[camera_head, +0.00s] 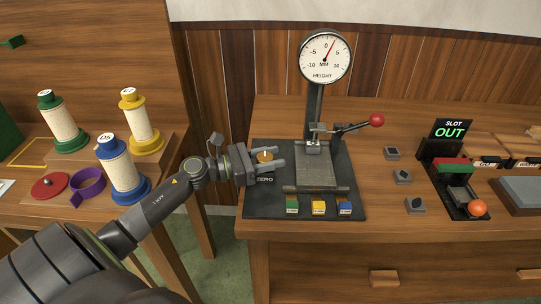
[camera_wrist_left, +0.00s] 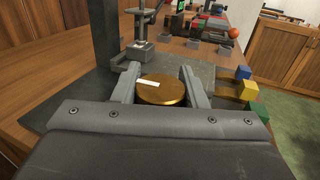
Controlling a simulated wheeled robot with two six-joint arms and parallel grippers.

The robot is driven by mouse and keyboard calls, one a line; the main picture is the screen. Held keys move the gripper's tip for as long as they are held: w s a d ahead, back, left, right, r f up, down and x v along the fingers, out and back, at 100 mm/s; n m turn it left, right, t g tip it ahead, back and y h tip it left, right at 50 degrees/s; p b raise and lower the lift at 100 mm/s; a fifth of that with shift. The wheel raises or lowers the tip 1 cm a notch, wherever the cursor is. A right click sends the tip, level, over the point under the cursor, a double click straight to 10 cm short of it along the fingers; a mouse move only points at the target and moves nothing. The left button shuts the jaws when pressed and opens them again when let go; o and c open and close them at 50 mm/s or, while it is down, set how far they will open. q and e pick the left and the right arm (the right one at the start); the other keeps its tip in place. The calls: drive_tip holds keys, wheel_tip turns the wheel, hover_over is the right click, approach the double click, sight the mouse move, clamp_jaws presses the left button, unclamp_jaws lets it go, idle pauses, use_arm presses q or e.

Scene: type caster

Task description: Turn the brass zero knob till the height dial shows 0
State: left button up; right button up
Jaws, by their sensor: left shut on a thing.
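The height dial (camera_head: 325,57) is a round white gauge marked MM and HEIGHT on top of a dark post. Its red needle points up and right of the 0 mark, between 0 and 5. The brass zero knob (camera_head: 265,156) sits at the left of the dark base plate, by the word ZERO. My left gripper (camera_head: 275,158) reaches in from the left and is shut on the knob. In the left wrist view the brass knob (camera_wrist_left: 161,90), with a pale mark on top, lies between the two grey fingers. My right gripper is not in view.
The gauge's dark base plate (camera_head: 348,208) carries green, yellow and blue blocks at its front edge. A red-ball lever (camera_head: 376,120) sticks out right of the post. The SLOT OUT device (camera_head: 451,130) stands farther right. Colored spools (camera_head: 122,170) stand on the left table.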

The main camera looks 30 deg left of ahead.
use_arm(q)
drive_tip(key=n+t+y+p, duration=0.1)
drive_tip(key=n+y+p, duration=0.1)
drive_tip(key=y+p, duration=0.1)
drive_tip(key=n+t+y+p, duration=0.1)
drive_tip(key=n+y+p, duration=0.2)
drive_tip(key=y+p, duration=0.1)
drive_tip(key=n+t+y+p, duration=0.2)
drive_tip(key=y+p, duration=0.2)
drive_tip(key=p, duration=0.1)
drive_tip(key=shift+w+a+r+n, duration=0.2)
drive_tip(key=shift+a+r+n, duration=0.1)
drive_tip(key=shift+a, duration=0.1)
drive_tip(key=n+y+p, duration=0.1)
drive_tip(key=n+y, duration=0.1)
drive_tip(key=y, duration=0.1)
drive_tip(key=shift+a+f, duration=0.15)
drive_tip(key=shift+a+f+n+g+y+p, duration=0.1)
drive_tip(key=shift+n+g+y+p, duration=0.2)
drive_tip(key=shift+n+y, duration=0.65)
drive_tip(key=shift+y, duration=0.35)
drive_tip(key=shift+m, duration=0.25)
drive_tip(key=o, duration=1)
drive_tip(key=shift+c, duration=0.2)
drive_tip(key=shift+s, duration=0.1)
